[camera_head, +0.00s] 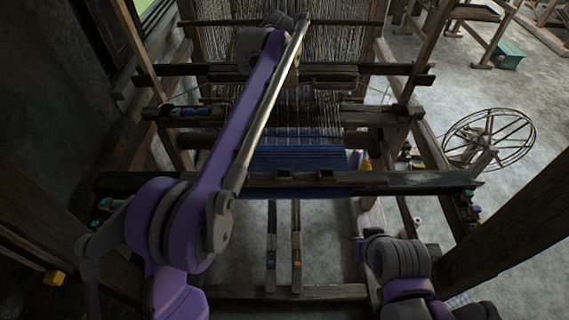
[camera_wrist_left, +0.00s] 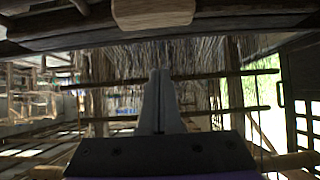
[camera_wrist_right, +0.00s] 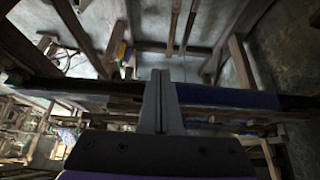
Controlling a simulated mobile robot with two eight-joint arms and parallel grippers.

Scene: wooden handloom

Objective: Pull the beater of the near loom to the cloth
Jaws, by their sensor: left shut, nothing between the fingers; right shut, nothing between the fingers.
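The near loom's blue cloth (camera_head: 298,155) lies behind the dark front beam (camera_head: 400,182). Beyond it, pale warp threads run back to the beater, which seems to be the dark crossbars with a lighter wooden block (camera_head: 328,78); a gap of bare warp separates it from the cloth. My left arm reaches over the loom; its gripper is hidden in the head view. In the left wrist view my left gripper (camera_wrist_left: 160,75) is shut and empty, below a dark beam with a pale block (camera_wrist_left: 152,12). My right gripper (camera_wrist_right: 162,75) is shut and empty, near blue cloth (camera_wrist_right: 225,97).
A spoked wheel (camera_head: 490,138) stands on the floor at the right, and a green box (camera_head: 508,55) lies farther back. Thick wooden posts (camera_head: 515,225) flank the loom. Two treadles (camera_head: 296,250) hang below the front beam. Open floor lies right of the loom.

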